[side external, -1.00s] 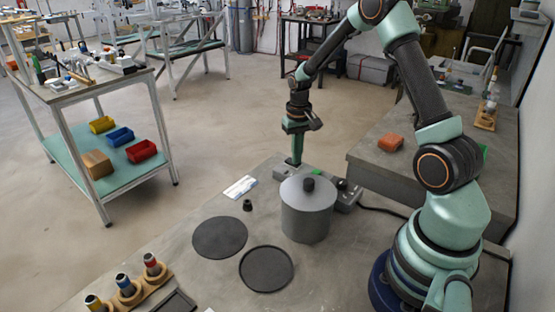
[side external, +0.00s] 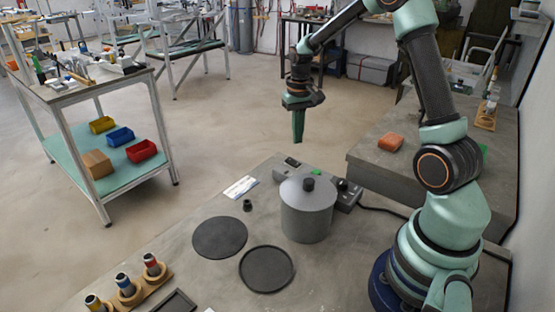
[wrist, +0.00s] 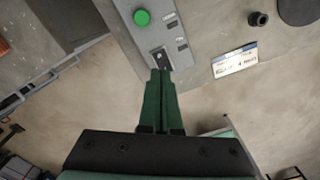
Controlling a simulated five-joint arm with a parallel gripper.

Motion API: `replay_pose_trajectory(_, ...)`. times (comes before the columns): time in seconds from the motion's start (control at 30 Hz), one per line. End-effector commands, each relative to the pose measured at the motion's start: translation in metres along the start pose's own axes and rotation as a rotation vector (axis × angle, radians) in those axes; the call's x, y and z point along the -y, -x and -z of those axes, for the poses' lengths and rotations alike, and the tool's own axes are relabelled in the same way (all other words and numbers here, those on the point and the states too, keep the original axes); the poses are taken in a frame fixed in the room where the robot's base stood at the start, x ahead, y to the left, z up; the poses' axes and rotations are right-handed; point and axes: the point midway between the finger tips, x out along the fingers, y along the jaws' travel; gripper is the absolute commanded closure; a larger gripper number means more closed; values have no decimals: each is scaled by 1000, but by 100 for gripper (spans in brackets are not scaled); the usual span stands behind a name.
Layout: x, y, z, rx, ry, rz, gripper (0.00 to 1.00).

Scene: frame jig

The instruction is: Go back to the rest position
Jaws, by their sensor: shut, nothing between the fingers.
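My gripper (side external: 297,139) hangs in the air above the far end of the grey control box (side external: 345,196), pointing down, apart from it. Its green fingers are shut together with nothing between them. In the wrist view the fingertips (wrist: 160,76) overlap the picture of the box's panel, near a small dark switch (wrist: 160,60). A round green button (wrist: 141,17) on the box also shows in the side view (side external: 316,172).
A grey lidded pot (side external: 306,212) stands in front of the box. Two dark discs (side external: 220,237) (side external: 267,269), a small black knob (side external: 247,205) and a label card (side external: 240,187) lie nearby. An orange block (side external: 390,142) sits on the grey bench at right.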

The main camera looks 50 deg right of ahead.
Motion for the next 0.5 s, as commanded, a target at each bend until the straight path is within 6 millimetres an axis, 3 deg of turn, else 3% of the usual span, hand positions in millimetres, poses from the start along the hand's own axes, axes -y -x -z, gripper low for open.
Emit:
replay_pose_trajectory(0.37,2,4,-1,-5,5,1,100)
replay_pose_trajectory(0.5,14,24,-10,-40,41,5,100)
